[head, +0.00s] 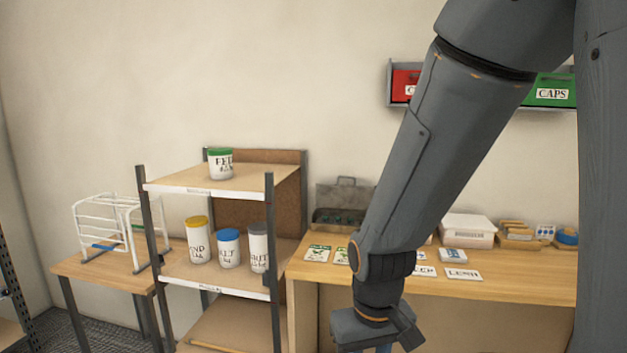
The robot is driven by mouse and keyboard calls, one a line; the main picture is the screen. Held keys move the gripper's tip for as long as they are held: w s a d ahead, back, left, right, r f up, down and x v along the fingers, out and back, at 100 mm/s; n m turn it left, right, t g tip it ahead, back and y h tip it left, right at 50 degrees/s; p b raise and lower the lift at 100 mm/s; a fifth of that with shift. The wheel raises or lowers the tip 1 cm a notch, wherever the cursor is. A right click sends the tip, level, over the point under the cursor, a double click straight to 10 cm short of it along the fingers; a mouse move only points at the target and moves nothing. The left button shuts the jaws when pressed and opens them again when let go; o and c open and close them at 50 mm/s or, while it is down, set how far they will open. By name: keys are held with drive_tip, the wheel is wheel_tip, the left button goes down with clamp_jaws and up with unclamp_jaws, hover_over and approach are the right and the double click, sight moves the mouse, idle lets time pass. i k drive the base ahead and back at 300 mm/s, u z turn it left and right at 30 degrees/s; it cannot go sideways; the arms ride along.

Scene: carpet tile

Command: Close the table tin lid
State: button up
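A grey metal tin (328,226) stands at the back left of the wooden table, against the wall. Its lid (340,194), with a handle on top, stands raised at the back, so the tin is open. Dark greenish contents show inside. My forearm hides what lies to the right of the tin. My gripper (372,335) hangs low at the bottom edge of the head view, in front of the table and well below and to the right of the tin. Its fingertips are not clearly visible.
The table (430,290) holds several cards, a white box (467,231) and small trays. A shelf unit (215,270) with labelled jars stands to the left of the table. A white wire rack (105,225) sits on a side table. Red and green bins hang on the wall.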

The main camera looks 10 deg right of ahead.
sight(351, 197)
drive_tip(key=u, duration=0.25)
drive_tip(key=i, duration=0.75)
drive_tip(key=z, duration=1.05)
